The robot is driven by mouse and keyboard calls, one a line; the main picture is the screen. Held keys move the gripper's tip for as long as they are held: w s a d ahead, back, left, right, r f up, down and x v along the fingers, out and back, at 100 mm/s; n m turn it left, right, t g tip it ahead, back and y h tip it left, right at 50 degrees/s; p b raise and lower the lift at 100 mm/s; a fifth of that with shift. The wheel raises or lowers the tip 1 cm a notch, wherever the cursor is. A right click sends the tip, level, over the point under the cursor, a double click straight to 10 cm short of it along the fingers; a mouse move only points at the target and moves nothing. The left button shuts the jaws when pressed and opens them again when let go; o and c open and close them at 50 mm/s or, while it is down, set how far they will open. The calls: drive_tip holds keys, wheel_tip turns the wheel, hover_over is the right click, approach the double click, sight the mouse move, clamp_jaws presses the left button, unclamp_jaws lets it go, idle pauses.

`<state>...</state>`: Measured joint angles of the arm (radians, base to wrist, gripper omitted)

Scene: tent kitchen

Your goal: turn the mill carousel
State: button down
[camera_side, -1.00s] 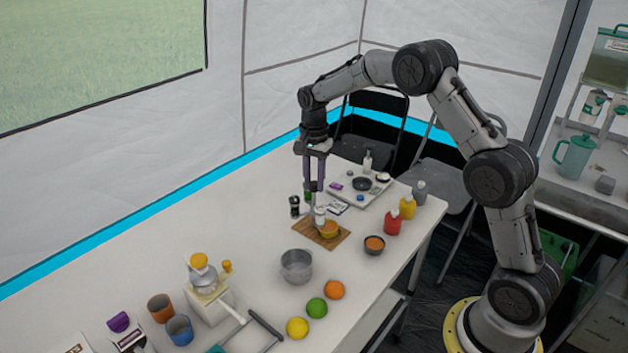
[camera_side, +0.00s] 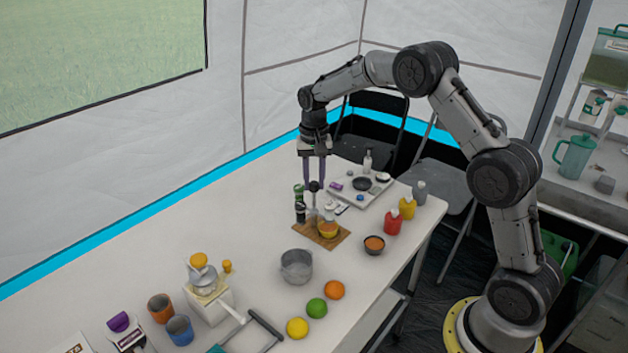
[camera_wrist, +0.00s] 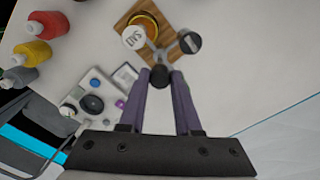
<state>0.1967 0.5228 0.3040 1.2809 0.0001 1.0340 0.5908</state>
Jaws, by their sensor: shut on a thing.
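The wrist view shows the white "SALT" cap (camera_wrist: 134,37), a dark cap (camera_wrist: 190,42) and the dark centre knob (camera_wrist: 161,76). My gripper (camera_side: 315,184) points straight down from above, its purple fingers shut on the knob. The green mill is hidden in the wrist view.
A yellow-orange bowl (camera_side: 328,231) sits on the board close to the carousel. A metal pot (camera_side: 296,266), a bowl (camera_side: 374,245) and red (camera_side: 393,222) and yellow (camera_side: 407,207) bottles stand nearby. A white tray (camera_side: 373,195) lies behind. The table left of the carousel is clear.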

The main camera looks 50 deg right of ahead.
drive_tip(key=shift+r, duration=0.1)
drive_tip(key=c, duration=0.6)
unclamp_jaws()
wheel_tip(320, 180, up, 14)
idle(0.4)
